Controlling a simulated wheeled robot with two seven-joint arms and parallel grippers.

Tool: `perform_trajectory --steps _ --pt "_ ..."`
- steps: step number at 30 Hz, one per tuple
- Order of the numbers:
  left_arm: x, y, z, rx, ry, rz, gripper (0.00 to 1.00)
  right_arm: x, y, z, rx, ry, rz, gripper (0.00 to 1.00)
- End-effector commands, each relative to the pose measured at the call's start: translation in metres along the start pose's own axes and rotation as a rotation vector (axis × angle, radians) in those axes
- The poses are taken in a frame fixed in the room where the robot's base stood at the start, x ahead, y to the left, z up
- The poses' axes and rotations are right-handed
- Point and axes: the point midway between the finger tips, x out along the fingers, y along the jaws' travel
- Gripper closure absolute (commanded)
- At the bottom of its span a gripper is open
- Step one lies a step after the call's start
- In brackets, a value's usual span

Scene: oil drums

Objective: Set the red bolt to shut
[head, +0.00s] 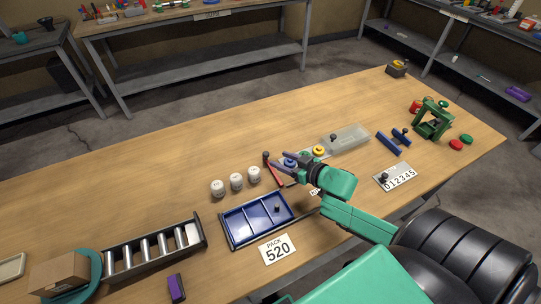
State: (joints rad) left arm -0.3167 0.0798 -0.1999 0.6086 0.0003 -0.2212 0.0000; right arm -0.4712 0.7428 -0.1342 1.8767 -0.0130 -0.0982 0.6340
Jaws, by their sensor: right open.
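A long red piece with a dark knob at its far end, which looks like the red bolt (275,174), lies on the table near the middle. Part of it is hidden by my right gripper, and I cannot tell whether it stands open or shut. My right gripper (277,160) is open, its fingers pointing left close to the red piece's upper end. I cannot tell whether they touch it. My left gripper is not in view.
White jars (236,181) stand left of the red piece. A blue divided tray (232,239) lies in front of it. A clear tray (347,140), a blue bolt-like fixture (394,140) and a green frame (433,119) stand to the right. The far left tabletop is clear.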

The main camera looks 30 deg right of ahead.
Motion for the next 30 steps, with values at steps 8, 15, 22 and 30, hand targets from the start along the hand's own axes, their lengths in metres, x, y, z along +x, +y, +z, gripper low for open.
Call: perform_trajectory --steps 8,15,22,30 --pt "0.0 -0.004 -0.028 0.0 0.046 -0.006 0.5 0.052 0.0 -0.001 -0.001 0.002 0.001 0.42" --pt "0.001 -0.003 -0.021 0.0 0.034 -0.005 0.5 0.062 0.0 0.0 -0.001 -0.001 -0.001 0.42" --pt "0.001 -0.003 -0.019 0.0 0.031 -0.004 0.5 0.061 -0.001 0.0 -0.001 0.0 -0.001 0.84" --pt "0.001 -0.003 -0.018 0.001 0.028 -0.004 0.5 0.061 -0.001 0.0 -0.001 0.0 -0.001 1.0"
